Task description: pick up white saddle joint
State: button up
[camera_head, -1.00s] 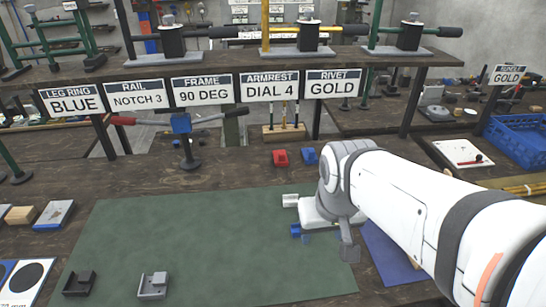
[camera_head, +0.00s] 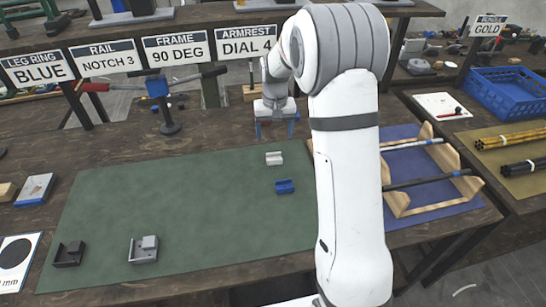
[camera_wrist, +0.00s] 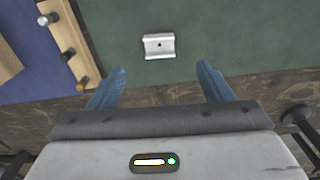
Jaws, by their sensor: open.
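The white saddle joint (camera_head: 274,158) lies on the green mat (camera_head: 190,195) near its far right part. It also shows in the wrist view (camera_wrist: 158,46), beyond the fingertips and roughly centred between their lines. My gripper (camera_head: 277,130) is at the mat's far edge, behind the white joint in the head view. Its blue fingers are spread apart with nothing between them, as the wrist view (camera_wrist: 161,72) shows. A blue saddle joint (camera_head: 284,186) lies on the mat nearer the camera than the white one.
A grey joint (camera_head: 144,250) and a black joint (camera_head: 69,254) lie at the mat's near left. A wooden rack (camera_head: 440,205) holding rods stands on a blue mat to the right. Label signs (camera_head: 175,53) line the shelf behind. The mat's middle is clear.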

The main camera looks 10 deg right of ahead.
aim_at(273, 158)
jog(key=w+f, duration=0.2)
jog(key=f, duration=0.1)
jog(key=shift+w+f, duration=0.2)
jog(key=shift+w, duration=0.05)
notch_tip(273, 158, down, 8)
jog(key=shift+d+r+p, duration=0.15)
jog(key=shift+p, duration=0.4)
jog(key=c, duration=1)
